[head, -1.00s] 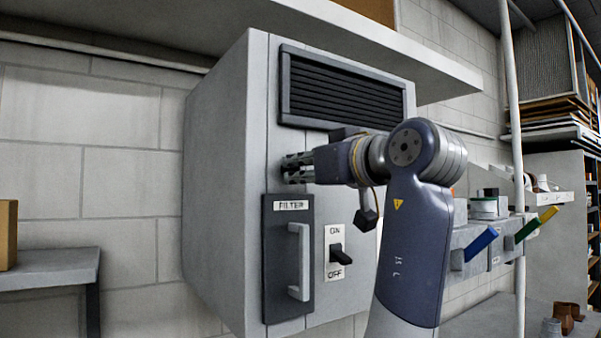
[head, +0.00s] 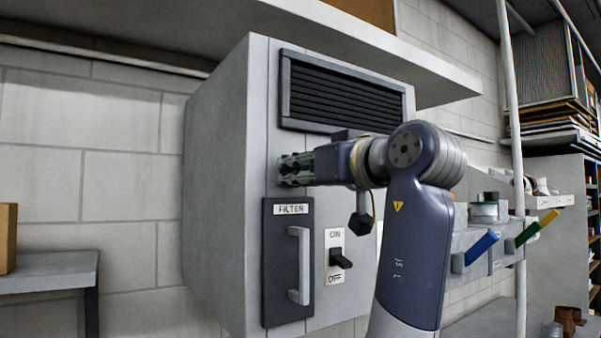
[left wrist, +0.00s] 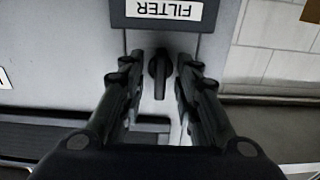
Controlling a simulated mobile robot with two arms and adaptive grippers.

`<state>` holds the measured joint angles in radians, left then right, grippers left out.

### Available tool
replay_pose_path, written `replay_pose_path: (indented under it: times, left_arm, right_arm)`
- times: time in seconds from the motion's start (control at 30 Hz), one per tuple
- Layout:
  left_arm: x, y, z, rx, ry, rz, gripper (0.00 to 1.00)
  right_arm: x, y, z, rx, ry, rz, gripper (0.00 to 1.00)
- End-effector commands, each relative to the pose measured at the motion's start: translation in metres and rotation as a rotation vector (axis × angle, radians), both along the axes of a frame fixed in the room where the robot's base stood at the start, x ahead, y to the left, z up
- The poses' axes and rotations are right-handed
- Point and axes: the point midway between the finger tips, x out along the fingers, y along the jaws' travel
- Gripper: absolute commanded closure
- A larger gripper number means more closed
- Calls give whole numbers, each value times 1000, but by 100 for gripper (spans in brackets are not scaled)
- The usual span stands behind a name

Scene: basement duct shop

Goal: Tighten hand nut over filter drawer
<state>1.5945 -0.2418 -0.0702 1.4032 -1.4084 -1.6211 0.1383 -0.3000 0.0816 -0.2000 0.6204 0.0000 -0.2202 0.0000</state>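The hand nut (left wrist: 159,76) is a small dark winged knob on the cabinet front. In the left wrist view it stands just above the filter drawer (head: 289,262), which appears upside down there with its FILTER label (left wrist: 164,9). My left gripper (left wrist: 159,68) is open, one finger on each side of the nut, with a visible gap to both. In the head view the left gripper (head: 282,170) is at the cabinet front above the drawer, and its fingers hide the nut. The drawer looks flush with the cabinet. My right gripper is not in view.
The grey cabinet (head: 222,190) has a louvred vent (head: 345,92) above the gripper and an ON/OFF switch (head: 340,259) beside the drawer. A shelf (head: 370,45) overhangs the cabinet. Bins with blue (head: 482,247) and green handles are at the right.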

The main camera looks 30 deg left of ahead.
Motion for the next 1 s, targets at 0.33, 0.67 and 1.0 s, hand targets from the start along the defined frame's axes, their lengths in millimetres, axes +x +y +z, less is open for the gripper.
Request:
replay_pose_path:
  times: [0.33, 0.67, 1.0]
  left_arm:
    - [-2, -7, -1, -1, -1, -1, 70]
    - [-27, -67, 0, 1, -2, -3, 70]
    - [-44, -108, 0, 0, -1, 0, 70]
  right_arm:
    - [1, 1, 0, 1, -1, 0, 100]
    - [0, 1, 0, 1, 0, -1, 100]
    - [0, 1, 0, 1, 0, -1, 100]
